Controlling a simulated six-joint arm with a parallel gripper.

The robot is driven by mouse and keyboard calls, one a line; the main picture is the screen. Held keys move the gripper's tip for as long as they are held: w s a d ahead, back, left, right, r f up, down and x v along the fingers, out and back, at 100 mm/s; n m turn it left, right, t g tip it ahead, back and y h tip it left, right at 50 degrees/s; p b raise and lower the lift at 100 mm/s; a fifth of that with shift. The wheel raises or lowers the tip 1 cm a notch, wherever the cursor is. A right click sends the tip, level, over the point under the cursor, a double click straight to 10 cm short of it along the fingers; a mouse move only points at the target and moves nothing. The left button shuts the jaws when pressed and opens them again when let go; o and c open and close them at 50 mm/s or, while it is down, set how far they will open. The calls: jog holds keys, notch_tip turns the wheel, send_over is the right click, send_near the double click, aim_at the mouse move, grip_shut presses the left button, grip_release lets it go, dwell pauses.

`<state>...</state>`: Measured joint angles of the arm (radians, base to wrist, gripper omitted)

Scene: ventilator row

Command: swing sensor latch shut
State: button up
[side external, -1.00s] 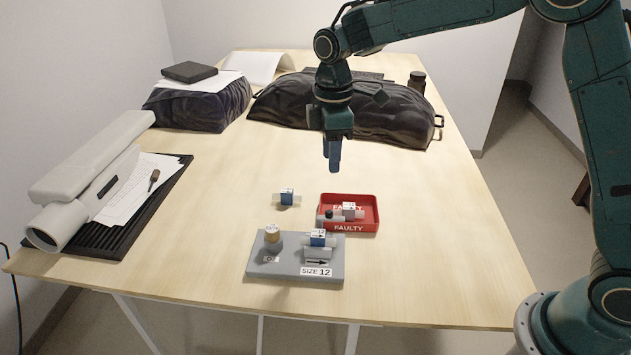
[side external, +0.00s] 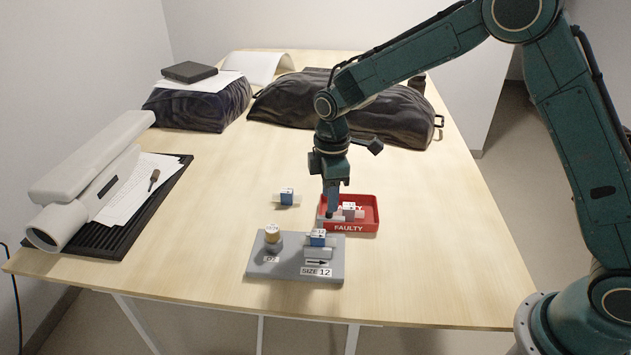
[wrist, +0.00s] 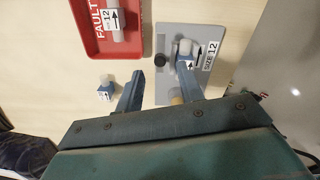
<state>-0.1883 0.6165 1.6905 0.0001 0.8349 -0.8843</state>
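A grey plate (side external: 262,267) marked SIZE 12 holds a blue-and-white sensor (side external: 318,238) with a pale tube, and a brass-topped cylinder (side external: 272,233) to its left. The sensor also shows in the wrist view (wrist: 185,62). A black round knob (wrist: 160,61), apparently the latch's end, shows at the plate's tray-side edge. In the side view my fingers largely hide it. My gripper (side external: 332,213) points down just behind the plate. In the wrist view its two fingers (wrist: 158,70) are apart, with the knob appearing between their tips. I cannot tell whether they touch it.
A red FAULTY tray (side external: 348,228) with a sensor in it stands close behind the plate, beside my fingers. Another blue-and-white sensor (side external: 287,197) lies loose to the left of the tray.

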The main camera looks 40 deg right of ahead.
aim_at(331, 215)
jog(key=shift+f, duration=1.9)
grip_shut()
